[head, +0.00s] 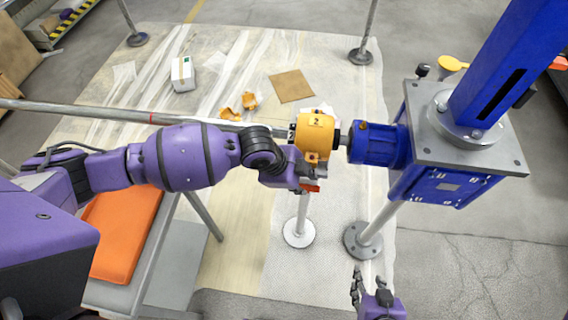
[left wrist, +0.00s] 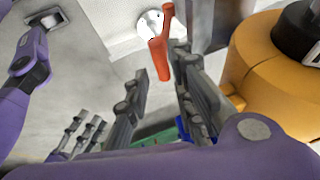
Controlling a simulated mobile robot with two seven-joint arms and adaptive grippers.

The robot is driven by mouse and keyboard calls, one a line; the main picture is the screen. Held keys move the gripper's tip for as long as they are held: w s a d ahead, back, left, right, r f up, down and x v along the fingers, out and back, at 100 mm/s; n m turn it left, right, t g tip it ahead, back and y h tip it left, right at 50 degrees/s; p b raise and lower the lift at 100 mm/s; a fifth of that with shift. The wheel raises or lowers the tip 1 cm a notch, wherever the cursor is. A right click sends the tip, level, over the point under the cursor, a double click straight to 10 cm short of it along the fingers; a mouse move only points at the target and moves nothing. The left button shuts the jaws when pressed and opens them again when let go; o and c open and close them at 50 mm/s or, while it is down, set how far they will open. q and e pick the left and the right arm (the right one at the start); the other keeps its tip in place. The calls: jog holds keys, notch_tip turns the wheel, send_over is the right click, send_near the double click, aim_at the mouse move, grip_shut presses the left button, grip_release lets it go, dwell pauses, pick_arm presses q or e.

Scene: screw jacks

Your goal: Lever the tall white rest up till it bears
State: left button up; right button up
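The tall white rest has a slim post (head: 302,212) on a round white foot (head: 299,233), below the yellow coupling cover; my left gripper and the cover hide its top. Its foot also shows in the left wrist view (left wrist: 150,24). An orange-red lever (head: 311,187) sticks out beside my left gripper (head: 300,180). In the left wrist view the lever (left wrist: 160,52) lies between the spread fingers of my left gripper (left wrist: 160,65), nearer the right finger; I cannot tell whether they touch. My right gripper (head: 368,280) is open and empty at the bottom.
The yellow cover (head: 314,138) is close to my left gripper, and in the left wrist view (left wrist: 275,75). A blue screw jack (head: 440,180) stands to the right. A long grey shaft (head: 110,113) runs left. An orange pad (head: 125,235) lies lower left.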

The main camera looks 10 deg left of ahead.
aim_at(308, 186)
pick_arm(q)
jog(key=shift+w+x, duration=0.1)
jog(key=shift+x, duration=0.95)
jog(key=shift+w+x, duration=0.15)
jog(key=shift+x, duration=0.95)
jog(key=shift+d+r, duration=0.1)
jog(key=shift+r, duration=0.05)
jog(key=shift+c, duration=0.5)
grip_shut()
